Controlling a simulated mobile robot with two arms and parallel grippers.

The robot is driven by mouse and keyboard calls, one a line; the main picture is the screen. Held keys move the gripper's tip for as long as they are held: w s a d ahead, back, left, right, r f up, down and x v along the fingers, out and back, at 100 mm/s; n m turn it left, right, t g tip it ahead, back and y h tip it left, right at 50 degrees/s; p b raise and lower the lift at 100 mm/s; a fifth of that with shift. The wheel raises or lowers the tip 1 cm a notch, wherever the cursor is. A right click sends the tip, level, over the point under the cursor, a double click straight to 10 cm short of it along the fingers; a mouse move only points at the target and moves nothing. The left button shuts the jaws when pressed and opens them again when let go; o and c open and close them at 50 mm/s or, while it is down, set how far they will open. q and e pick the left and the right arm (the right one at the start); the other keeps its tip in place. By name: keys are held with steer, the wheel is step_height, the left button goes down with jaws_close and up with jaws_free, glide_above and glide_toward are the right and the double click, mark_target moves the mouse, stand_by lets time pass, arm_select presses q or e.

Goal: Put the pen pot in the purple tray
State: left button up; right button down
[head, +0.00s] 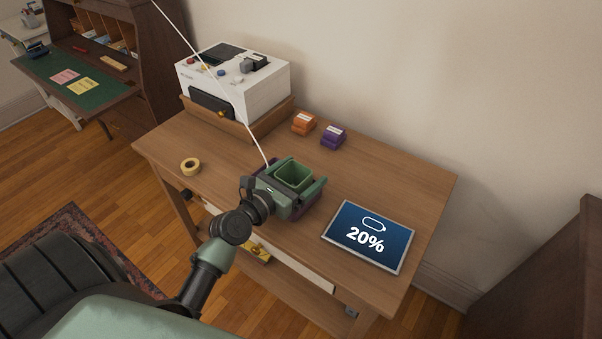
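The pen pot (294,173) is a green, square, open-topped pot, upright and empty-looking, at the middle of the wooden desk. My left gripper (297,179) reaches it from the front left, with its fingers on either side of the pot. I cannot tell whether they press on it. The purple tray (301,216) shows only as dark purple edges below and beside the gripper; the rest is hidden. The pot is over or in the tray; its base is hidden, so I cannot tell whether it rests there. My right gripper is not in view.
A thin pale line crosses down to the gripper.

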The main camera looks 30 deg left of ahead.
arm_select(q)
steer(key=shift+s+d+f, duration=0.15)
steer(key=shift+s+f, duration=0.1)
steer(key=shift+f, duration=0.6)
steer(key=shift+r, duration=0.2)
steer(key=shift+w+r+p, duration=0.1)
steer(key=shift+r+p, duration=0.25)
steer(key=shift+r, duration=0.1)
steer(key=s, duration=0.3)
steer(key=s+a+r+b, duration=0.1)
steer(key=s, duration=0.3)
steer(key=s+a+r, duration=0.1)
steer(key=s, duration=0.2)
steer(key=shift+s, duration=0.3)
steer(key=shift+s+r, duration=0.15)
steer(key=shift+s, duration=0.3)
